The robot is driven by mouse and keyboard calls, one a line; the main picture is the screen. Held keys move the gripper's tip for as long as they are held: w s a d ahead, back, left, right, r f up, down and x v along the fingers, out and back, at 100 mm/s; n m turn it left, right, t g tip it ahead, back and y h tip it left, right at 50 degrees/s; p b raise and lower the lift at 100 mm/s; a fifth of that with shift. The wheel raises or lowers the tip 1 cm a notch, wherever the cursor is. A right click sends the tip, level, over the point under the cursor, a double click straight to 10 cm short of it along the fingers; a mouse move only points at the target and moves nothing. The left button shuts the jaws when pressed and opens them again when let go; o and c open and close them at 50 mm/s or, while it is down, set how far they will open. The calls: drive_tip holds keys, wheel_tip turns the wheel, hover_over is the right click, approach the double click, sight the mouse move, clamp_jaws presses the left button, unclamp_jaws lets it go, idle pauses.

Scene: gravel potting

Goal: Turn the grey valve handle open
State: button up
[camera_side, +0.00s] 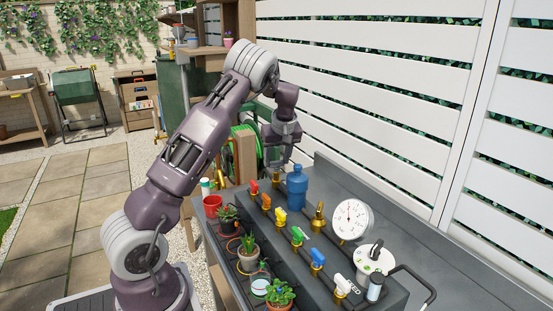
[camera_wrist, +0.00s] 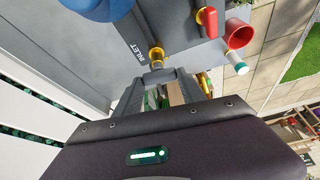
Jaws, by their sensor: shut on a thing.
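In the wrist view my gripper (camera_wrist: 158,80) is shut at a brass valve fitting (camera_wrist: 155,54) beside a label that seems to read INLET. The jaws are closed on the grey valve handle, which they mostly hide. How far the handle is turned cannot be told. In the side view the handle is hidden behind my gripper and the tank.
A blue tank (camera_side: 297,186) stands close to my gripper. A red-handled valve (camera_side: 254,188) heads a row of several coloured valves along the raised block. A pressure gauge (camera_side: 351,219) stands farther right. A red cup (camera_wrist: 238,34) and potted plants line the front edge. A white fence runs behind.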

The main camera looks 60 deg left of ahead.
drive_tip(key=shift+n+g, duration=0.4)
drive_tip(key=shift+n, duration=0.5)
drive_tip(key=shift+f, duration=0.1)
drive_tip(key=o, duration=1.4)
drive_tip(key=shift+c, duration=0.2)
drive_tip(key=v, duration=0.7)
